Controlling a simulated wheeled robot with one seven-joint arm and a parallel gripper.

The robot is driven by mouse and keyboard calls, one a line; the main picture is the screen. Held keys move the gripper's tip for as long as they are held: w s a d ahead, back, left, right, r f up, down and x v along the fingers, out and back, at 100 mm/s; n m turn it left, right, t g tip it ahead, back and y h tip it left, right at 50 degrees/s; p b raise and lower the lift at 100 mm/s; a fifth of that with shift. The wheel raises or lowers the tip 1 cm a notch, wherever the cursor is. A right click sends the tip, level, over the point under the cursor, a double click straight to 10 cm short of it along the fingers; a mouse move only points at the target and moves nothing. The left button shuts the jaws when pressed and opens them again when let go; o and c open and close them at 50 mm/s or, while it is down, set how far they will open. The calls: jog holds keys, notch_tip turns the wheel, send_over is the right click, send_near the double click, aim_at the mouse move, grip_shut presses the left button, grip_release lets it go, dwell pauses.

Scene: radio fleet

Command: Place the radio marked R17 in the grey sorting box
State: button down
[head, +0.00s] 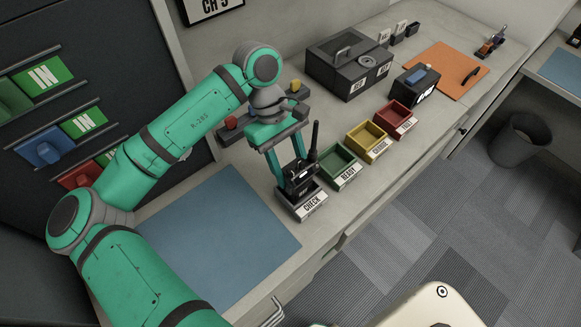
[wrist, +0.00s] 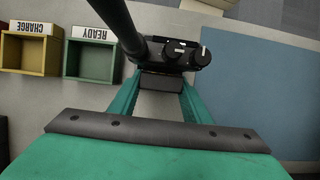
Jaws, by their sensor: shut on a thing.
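A black radio (head: 301,180) with a tall antenna is upright in my gripper (head: 287,168), which is shut on it. In the wrist view the radio (wrist: 182,52) shows its knobs and antenna base between the fingers. No R17 mark is readable on it. The grey box (head: 312,208) labelled CHECK is at the bench's front edge, directly below the radio. The radio's lower part overlaps the box opening in the head view; I cannot tell whether it is inside or just above. The box's inside is mostly hidden.
Green READY (head: 343,181), yellow (head: 367,151) and red (head: 394,130) boxes continue the row to the right. A blue mat (head: 220,235) lies clear on the left. A dark case (head: 350,85) and a black unit (head: 415,98) stand behind the row.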

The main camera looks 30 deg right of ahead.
jog(key=shift+f, duration=0.25)
jog(key=c, duration=1)
grip_release()
jog(key=shift+r, duration=0.1)
jog(key=v, duration=1.2)
